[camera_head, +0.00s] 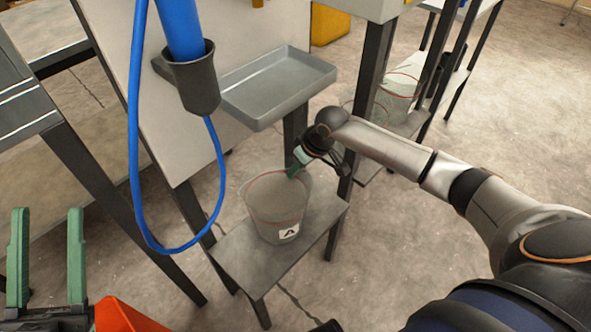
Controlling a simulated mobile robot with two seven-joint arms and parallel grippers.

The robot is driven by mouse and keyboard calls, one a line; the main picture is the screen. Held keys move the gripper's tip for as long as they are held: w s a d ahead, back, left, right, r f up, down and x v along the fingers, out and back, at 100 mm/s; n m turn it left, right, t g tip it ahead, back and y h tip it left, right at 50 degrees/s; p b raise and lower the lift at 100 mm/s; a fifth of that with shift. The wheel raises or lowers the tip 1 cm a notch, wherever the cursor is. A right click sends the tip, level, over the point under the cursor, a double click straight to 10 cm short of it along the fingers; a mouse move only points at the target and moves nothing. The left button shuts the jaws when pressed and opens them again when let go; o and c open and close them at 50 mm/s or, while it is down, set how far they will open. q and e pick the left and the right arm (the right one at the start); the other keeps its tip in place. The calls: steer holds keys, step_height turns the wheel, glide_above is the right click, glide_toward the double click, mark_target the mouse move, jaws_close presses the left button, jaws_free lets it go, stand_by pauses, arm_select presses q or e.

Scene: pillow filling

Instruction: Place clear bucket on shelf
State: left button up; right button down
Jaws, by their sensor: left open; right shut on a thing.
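A clear bucket (262,212) with an orange band and a white label marked A stands upright over the low grey shelf (255,268), near its middle. I cannot tell for sure whether its base rests on the shelf. My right gripper (293,173) is shut on the bucket's far right rim, with its arm coming in from the right. My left gripper (46,262) is open and empty at the lower left, its two green fingers upright and well apart from the bucket.
A grey tray (278,88) juts out above the shelf. A blue hose (136,150) hangs in a loop from a dark holder (192,80) to the left. Another clear bucket (398,92) stands farther back. Dark table legs flank the shelf. Bare floor lies to the right.

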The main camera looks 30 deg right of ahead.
steer(key=shift+r, duration=0.1)
steer(key=c, duration=1.5)
jaws_free()
steer(key=shift+f, duration=0.2)
steer(key=o, duration=0.5)
arm_select(q)
steer(key=shift+f, duration=0.1)
arm_select(e)
steer(key=shift+d+r, duration=0.1)
steer(key=shift+r, duration=0.3)
arm_select(q)
step_height(320, 180, down, 22)
steer(key=w+a+n+g+y+p, duration=0.1)
steer(key=w+n+g+y+p, duration=0.1)
steer(key=n+g+y+p, duration=0.2)
steer(key=n+g+y, duration=0.2)
steer(key=g+y, duration=0.1)
steer(key=g, duration=0.1)
steer(key=shift+w+a+y, duration=0.25)
steer(key=shift+w+y, duration=0.1)
steer(key=shift+y, duration=0.05)
arm_select(e)
steer(key=v, duration=1.1)
steer(key=shift+r, duration=0.2)
arm_select(q)
steer(key=shift+f, duration=0.1)
arm_select(e)
steer(key=shift+s, duration=0.1)
